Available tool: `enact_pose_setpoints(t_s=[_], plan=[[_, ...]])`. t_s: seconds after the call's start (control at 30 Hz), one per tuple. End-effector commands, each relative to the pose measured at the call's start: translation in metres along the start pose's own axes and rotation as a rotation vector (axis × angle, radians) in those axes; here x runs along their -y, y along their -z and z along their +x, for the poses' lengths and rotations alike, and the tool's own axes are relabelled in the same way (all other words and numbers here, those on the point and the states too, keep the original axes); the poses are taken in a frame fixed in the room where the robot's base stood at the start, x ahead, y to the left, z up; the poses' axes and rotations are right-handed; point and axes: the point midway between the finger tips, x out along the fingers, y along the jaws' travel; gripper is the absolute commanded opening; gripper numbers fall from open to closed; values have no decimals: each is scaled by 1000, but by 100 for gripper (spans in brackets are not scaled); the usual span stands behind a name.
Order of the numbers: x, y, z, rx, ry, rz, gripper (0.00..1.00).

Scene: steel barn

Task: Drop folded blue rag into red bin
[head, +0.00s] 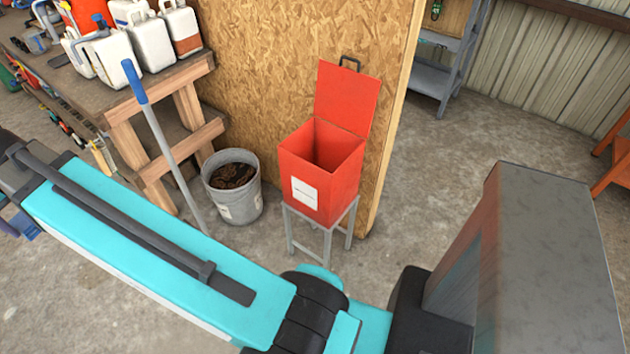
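The red bin (324,172) stands upright in the head view, right of centre, on a small grey metal stand (322,228). Its lid (346,97) is swung up and open, leaning back near the board wall. The part of its inside that shows looks empty, but its floor is not fully visible. My teal arm crosses the lower left in front of the bin. I cannot make out the folded blue rag; a small dark blue patch at the left edge below my arm is too cut off to identify.
A grey bucket (234,188) with dark contents stands left of the bin. A blue-handled pole (160,140) leans on the wooden workbench (165,80), which carries white jugs (130,50). A board wall (290,50) stands behind. Concrete floor is open to the right.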

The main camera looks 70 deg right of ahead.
Motion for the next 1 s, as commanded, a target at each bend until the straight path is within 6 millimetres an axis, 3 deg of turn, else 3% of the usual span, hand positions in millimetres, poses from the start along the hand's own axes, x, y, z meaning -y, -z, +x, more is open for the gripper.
enact_pose_setpoints(t_s=[0.17, 0.27, 0.67, 1.0], plan=[[-21, 2, 4, 0, -27, 65, 63], [-46, 2, 9, 2, -58, 138, 63], [-191, -15, 31, 1, -239, 581, 63], [-314, -56, 41, 1, -397, 963, 63]])
